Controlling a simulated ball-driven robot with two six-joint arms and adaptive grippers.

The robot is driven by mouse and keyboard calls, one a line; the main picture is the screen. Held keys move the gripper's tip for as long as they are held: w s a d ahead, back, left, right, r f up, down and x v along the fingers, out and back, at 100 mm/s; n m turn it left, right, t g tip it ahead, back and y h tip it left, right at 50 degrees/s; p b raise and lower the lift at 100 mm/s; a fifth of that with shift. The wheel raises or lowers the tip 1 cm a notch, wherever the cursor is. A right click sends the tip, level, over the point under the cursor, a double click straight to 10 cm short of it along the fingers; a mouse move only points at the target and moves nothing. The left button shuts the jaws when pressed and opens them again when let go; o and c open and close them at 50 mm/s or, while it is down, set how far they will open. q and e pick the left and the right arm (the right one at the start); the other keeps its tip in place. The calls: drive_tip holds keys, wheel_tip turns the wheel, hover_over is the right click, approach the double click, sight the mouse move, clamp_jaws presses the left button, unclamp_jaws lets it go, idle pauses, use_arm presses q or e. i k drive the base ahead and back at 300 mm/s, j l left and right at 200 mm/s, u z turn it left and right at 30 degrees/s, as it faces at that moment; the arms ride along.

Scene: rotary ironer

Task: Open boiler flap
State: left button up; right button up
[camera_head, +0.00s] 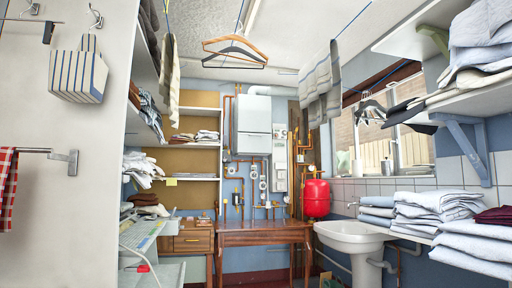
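A white boiler (254,112) hangs on the back wall, right of the tall shelf unit, with pipes below it. Its lower front (254,143) is a slightly darker panel, which may be the flap. It looks flush with the body, but it is too small to tell for sure whether it is shut. Neither of my grippers is in view.
A wooden table (264,236) stands below the boiler. A red tank (316,198) and a white sink (352,238) are to its right. Folded linen (440,204) lies at right. Hangers (236,52) hang overhead. A white wall (75,180) fills the left.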

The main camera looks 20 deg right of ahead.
sight(246, 142)
drive_tip(key=i+u, duration=0.1)
drive_tip(key=u, duration=0.35)
drive_tip(key=i+l+u, duration=0.1)
drive_tip(key=u, duration=0.3)
drive_tip(key=l+u, duration=0.2)
drive_tip(key=u, duration=0.25)
drive_tip(key=i+l+u, duration=0.1)
drive_tip(key=u, duration=0.3)
drive_tip(key=l+u, duration=0.25)
drive_tip(key=u, duration=0.2)
drive_tip(key=l+u, duration=0.3)
drive_tip(key=l, duration=1.3)
drive_tip(key=l+u, duration=0.2)
drive_tip(key=l, duration=3.3)
drive_tip(key=l+z, duration=0.2)
drive_tip(key=l, duration=1.6)
